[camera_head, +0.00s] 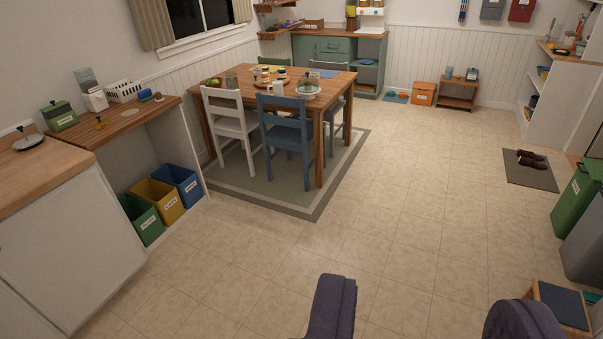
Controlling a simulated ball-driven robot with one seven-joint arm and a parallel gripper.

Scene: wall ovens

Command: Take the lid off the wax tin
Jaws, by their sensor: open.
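My gripper (428,294) shows at the bottom edge as two purple fingers, spread wide apart. Nothing is between them except a view of the bare tiled floor. I cannot pick out the wax tin or its lid for certain. Small items that are too small to tell apart stand on the wooden dining table (226,84) and on the wooden counter at the left (140,117). My gripper is far from both surfaces.
A blue chair (285,127) and a white chair (229,124) stand at the table on a green rug (270,196). Green, yellow and blue bins (158,196) sit under the left counter. A green bin (578,199) stands at right. The middle floor is clear.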

